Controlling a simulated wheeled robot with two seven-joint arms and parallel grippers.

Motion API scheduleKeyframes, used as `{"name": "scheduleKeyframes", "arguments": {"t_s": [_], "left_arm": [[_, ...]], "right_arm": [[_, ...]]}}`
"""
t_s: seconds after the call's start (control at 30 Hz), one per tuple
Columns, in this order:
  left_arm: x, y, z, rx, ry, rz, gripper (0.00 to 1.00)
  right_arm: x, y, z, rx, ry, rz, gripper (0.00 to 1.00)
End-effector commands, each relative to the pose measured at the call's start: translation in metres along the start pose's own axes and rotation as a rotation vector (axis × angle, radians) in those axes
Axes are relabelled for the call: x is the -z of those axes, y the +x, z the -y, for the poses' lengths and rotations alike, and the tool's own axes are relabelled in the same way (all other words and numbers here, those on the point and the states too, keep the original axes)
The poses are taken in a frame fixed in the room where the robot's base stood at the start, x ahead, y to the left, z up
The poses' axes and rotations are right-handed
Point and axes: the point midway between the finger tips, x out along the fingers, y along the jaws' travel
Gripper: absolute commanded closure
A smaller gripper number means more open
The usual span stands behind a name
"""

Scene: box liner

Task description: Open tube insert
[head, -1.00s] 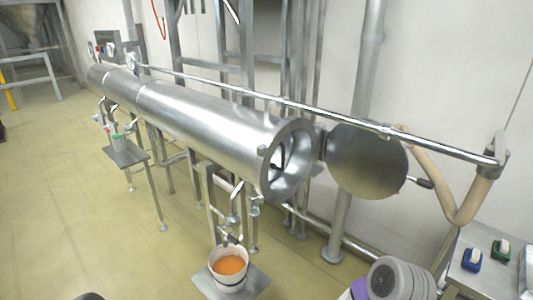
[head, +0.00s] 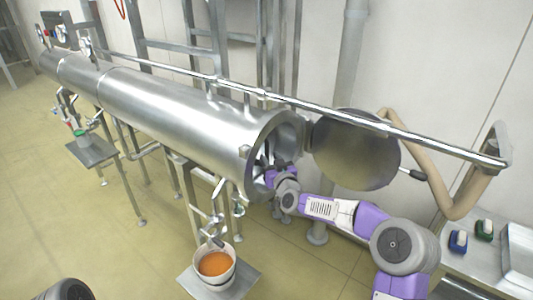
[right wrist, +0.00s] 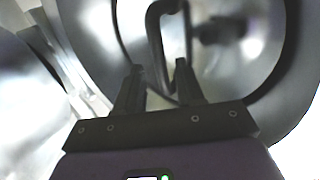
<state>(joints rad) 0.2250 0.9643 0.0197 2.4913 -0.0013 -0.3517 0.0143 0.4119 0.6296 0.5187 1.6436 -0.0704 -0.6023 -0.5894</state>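The long steel tube (head: 180,110) runs from the back left to its flared open mouth (head: 287,125) in the head view. Its round steel lid (head: 355,150) stands swung open to the right. My right gripper (head: 260,168) is at the mouth, partly hidden by the rim. In the right wrist view its two fingers (right wrist: 158,78) are apart, so it is open. A dark bent handle (right wrist: 154,40) of the insert shows ahead, its lower end near the gap between the fingers; I cannot tell whether they touch. My left gripper is out of view.
A steel rail (head: 330,113) runs along above the tube. A bucket of orange liquid (head: 215,266) stands on a small shelf below the mouth. A side table (head: 482,262) with blue and green items is at the right. Floor at the left is clear.

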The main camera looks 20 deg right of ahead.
Motion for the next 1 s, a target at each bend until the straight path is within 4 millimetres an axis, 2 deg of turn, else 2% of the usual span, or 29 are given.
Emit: {"name": "scheduleKeyframes", "arguments": {"t_s": [0.1,0.3,0.7,0.93,0.97,1.0], "left_arm": [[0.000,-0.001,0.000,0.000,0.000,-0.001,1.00],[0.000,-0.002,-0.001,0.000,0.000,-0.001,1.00],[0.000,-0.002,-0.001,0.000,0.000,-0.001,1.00],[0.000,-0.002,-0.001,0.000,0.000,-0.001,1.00],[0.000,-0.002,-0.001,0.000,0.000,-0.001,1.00],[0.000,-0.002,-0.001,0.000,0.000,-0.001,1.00]], "right_arm": [[0.000,0.016,0.001,0.001,0.002,0.000,0.62],[-0.001,0.033,0.001,0.001,0.002,0.001,0.62],[-0.001,0.038,0.001,0.002,0.001,0.002,0.62],[-0.001,0.038,0.001,0.001,0.001,0.002,0.96],[-0.001,0.038,0.001,0.001,0.001,0.002,1.00],[-0.001,0.038,0.001,0.001,0.001,0.002,1.00]]}}
